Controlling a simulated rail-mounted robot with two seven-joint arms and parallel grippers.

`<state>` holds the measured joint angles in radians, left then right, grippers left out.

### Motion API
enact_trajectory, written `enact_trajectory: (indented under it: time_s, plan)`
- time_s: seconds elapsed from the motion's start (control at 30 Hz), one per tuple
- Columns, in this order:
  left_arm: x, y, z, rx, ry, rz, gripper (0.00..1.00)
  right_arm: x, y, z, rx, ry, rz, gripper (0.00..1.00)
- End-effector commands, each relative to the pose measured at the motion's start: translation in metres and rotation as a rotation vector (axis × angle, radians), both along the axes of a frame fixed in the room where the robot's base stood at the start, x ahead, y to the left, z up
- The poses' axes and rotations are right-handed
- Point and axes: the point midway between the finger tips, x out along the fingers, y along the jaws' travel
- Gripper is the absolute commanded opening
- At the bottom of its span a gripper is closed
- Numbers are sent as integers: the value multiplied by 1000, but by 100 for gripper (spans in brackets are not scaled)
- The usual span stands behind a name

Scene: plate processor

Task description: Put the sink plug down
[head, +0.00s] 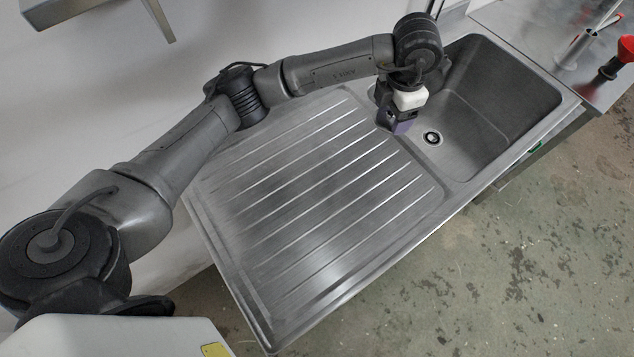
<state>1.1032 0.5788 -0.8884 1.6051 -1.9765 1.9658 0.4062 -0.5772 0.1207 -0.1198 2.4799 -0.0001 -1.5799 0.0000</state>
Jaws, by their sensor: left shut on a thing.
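My left gripper (397,126) points down at the near left edge of the sink basin (505,100), close to the divide with the drainboard. The round drain (432,137) in the basin floor shows just right of the fingers, with a dark centre and a pale ring. No plug shows on the drainboard. My right gripper is not in view.
The ribbed steel drainboard (310,190) left of the basin is bare. A wall runs behind the sink. At the far right, a steel counter (540,30) holds a red-topped object (626,48) and a metal rod-like fixture (585,42).

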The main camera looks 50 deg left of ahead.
Motion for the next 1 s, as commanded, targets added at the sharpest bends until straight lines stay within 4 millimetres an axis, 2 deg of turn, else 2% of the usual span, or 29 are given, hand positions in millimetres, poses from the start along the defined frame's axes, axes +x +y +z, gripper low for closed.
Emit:
enact_trajectory:
  time_s: [0.1,0.3,0.5,0.73,0.87,1.0]
  plan:
    - [7,4,-13,-1,2,319,46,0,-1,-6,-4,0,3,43]
    - [16,10,-29,-1,1,839,46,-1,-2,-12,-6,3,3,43]
    - [22,16,-43,-1,2,1244,46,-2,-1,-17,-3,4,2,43]
    - [26,20,-52,0,1,1511,46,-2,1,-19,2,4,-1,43]
    - [23,25,-58,1,0,1572,46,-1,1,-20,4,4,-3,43]
    - [7,41,-72,4,-1,1589,46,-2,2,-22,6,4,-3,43]
